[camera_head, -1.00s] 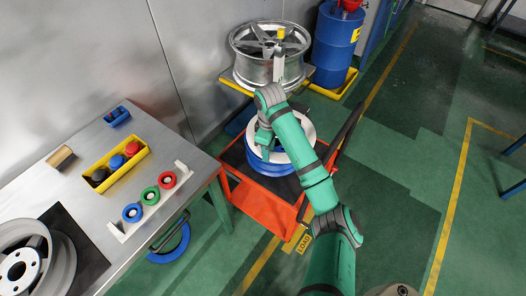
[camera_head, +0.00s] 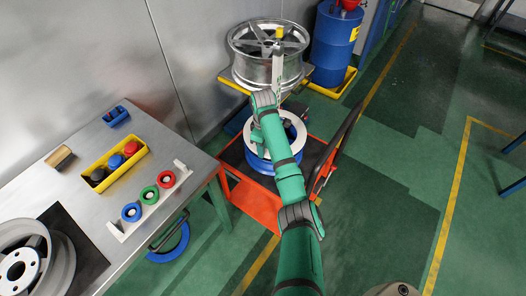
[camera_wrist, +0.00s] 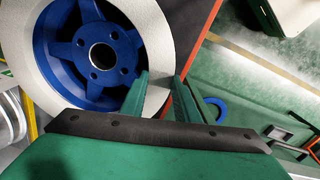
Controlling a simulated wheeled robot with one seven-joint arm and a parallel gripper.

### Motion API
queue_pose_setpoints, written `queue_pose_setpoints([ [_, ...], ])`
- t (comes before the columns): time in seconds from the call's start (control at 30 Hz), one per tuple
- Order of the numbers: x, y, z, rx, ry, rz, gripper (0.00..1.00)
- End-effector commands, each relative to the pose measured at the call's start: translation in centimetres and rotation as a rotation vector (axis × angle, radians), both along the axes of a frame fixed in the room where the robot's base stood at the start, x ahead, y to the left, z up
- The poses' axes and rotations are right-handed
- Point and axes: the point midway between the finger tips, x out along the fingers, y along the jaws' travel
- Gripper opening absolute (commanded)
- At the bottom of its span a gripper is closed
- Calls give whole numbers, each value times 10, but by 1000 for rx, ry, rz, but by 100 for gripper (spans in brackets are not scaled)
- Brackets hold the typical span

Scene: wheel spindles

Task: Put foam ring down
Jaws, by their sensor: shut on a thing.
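The foam ring (camera_head: 302,134) is a broad pale ring around the face of a blue wheel (camera_head: 258,164) on the red cart. In the wrist view the foam ring (camera_wrist: 155,34) surrounds the blue spokes and hub of the wheel (camera_wrist: 68,50). My gripper (camera_wrist: 161,82) has its two green fingers on either side of the ring's near rim, shut on it. In the head view my arm covers part of the ring and the fingertips. Whether the ring rests fully on the wheel cannot be told.
The red cart (camera_head: 256,204) has a dark top and a handle at right. A silver wheel (camera_head: 249,68) stands on a shelf behind, near a blue drum (camera_head: 333,45). The workbench (camera_head: 190,150) at left holds coloured rings and a yellow tray (camera_head: 117,166).

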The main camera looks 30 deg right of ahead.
Motion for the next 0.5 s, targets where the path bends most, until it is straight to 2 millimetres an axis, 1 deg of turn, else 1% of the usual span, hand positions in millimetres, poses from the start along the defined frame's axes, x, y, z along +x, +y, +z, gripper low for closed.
queue_pose_setpoints([
  [0.03, -1, 0, -8, 1, 2, -1, 7],
  [0.13, -1, 0, -19, 0, 1, -1, 7],
  [0.33, -1, 0, -22, 1, 1, -1, 7],
  [0.37, -1, 0, -22, 1, 1, -1, 33],
  [0.4, -1, 0, -22, 1, 1, -1, 43],
  [0.43, -1, 0, -22, 1, 1, -1, 47],
  [0.5, -1, 0, -22, 1, 1, -1, 47],
])
